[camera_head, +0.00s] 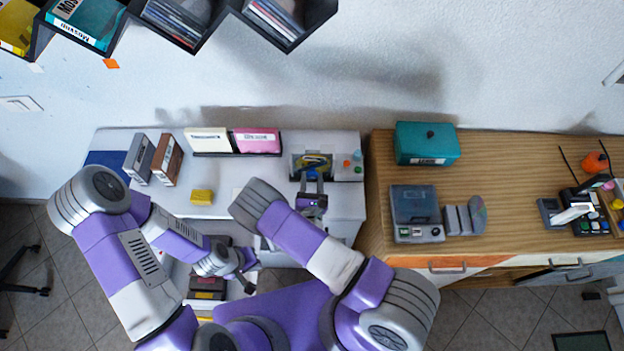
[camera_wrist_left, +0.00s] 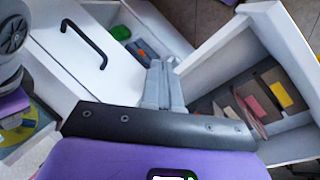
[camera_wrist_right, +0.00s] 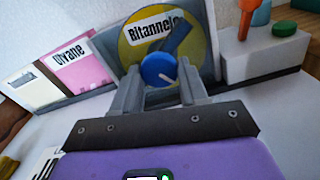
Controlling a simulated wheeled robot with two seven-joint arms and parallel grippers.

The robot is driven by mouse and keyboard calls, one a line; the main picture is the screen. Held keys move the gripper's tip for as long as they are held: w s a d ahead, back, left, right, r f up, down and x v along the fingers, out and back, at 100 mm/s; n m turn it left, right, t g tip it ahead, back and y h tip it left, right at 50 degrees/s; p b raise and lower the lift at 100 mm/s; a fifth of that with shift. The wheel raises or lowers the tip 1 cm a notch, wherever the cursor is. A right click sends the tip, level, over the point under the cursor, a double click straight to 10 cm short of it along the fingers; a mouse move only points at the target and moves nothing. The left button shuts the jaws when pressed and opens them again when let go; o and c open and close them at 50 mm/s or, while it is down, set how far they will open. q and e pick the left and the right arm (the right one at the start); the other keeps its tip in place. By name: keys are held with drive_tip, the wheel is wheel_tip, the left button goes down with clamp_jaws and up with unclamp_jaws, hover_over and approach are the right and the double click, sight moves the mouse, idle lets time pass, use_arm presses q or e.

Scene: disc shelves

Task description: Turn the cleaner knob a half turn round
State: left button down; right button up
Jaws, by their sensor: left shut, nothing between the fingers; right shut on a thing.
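The cleaner (camera_head: 299,171) is a dark upright frame on a grey base at the back right of the white desk. A yellow disc labelled "Bitannelo" (camera_wrist_right: 136,42) stands in it, with a dark blue bar across the disc. My right gripper (camera_head: 312,174) is shut on the knob, with one finger on each side. My left gripper (camera_head: 246,272) is shut and empty, low in front of the desk; its closed fingers show in the left wrist view (camera_wrist_left: 162,80).
On the desk stand a cream and a pink case (camera_head: 257,141), two upright boxes (camera_head: 167,160) and a yellow block (camera_head: 202,196). Open drawers (camera_wrist_left: 262,70) lie below my left gripper. A wooden cabinet (camera_head: 378,215) with a teal box (camera_head: 426,143) stands right.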

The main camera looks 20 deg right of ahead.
drive_tip(key=m, duration=0.6)
drive_tip(key=shift+m, duration=0.3)
drive_tip(key=shift+r, duration=0.1)
idle(0.4)
drive_tip(key=o, duration=1.1)
drive_tip(key=shift+c, duration=0.2)
drive_tip(key=b+v, duration=0.1)
drive_tip(key=v, duration=0.6)
drive_tip(key=shift+s+a, duration=0.15)
drive_tip(key=shift+s, duration=0.15)
